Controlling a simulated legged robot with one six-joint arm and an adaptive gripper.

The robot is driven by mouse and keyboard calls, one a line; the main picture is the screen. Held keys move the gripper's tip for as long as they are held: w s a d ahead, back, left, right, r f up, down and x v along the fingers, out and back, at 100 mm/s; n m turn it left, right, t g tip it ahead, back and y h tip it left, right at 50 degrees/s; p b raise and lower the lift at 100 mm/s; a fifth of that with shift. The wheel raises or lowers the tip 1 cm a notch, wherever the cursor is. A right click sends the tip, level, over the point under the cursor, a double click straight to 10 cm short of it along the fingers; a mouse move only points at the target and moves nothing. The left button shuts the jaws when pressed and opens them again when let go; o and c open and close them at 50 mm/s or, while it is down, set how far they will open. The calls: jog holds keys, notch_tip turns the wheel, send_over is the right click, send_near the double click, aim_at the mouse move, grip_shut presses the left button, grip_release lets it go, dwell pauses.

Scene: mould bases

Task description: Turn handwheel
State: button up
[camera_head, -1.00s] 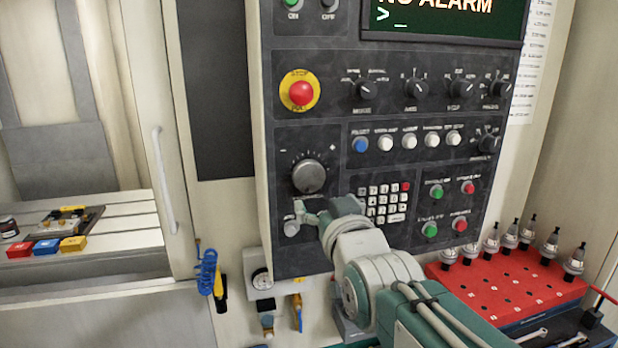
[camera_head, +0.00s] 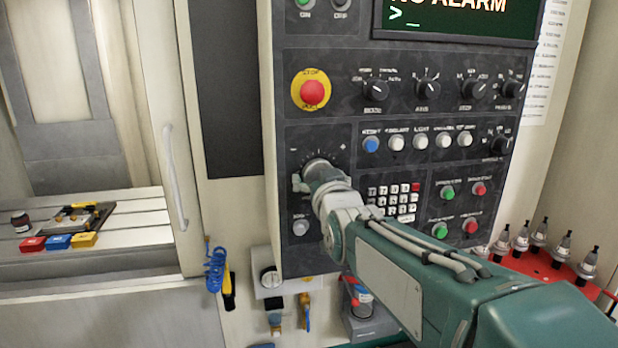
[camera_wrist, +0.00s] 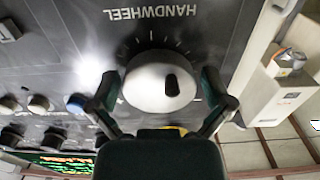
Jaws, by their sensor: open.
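The handwheel is a round knob with a dial scale around it on the dark control panel (camera_head: 300,265). In the wrist view the handwheel (camera_wrist: 150,88) is pale, with a dark oval grip on its face, below an upside-down HANDWHEEL label. My gripper (camera_wrist: 160,95) is open, with one finger on each side of the handwheel. I cannot tell whether the fingers touch its rim. In the head view my gripper (camera_head: 308,182) is at the handwheel, and my wrist hides most of the knob.
A red emergency stop (camera_head: 312,93) sits above the handwheel. A keypad (camera_head: 394,200) and coloured buttons lie to the right. A small knob (camera_head: 300,227) is just below. A red tool rack (camera_head: 545,272) stands at the right. A blue coiled hose (camera_head: 214,268) hangs at the lower left.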

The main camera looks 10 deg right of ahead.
jog(key=c, duration=0.9)
jog(key=n, duration=0.3)
jog(key=shift+n, duration=0.4)
jog(key=n, duration=0.4)
jog(key=shift+d, duration=0.15)
jog(key=n, duration=0.4)
jog(key=shift+n, duration=1.8)
jog(key=shift+f, duration=0.1)
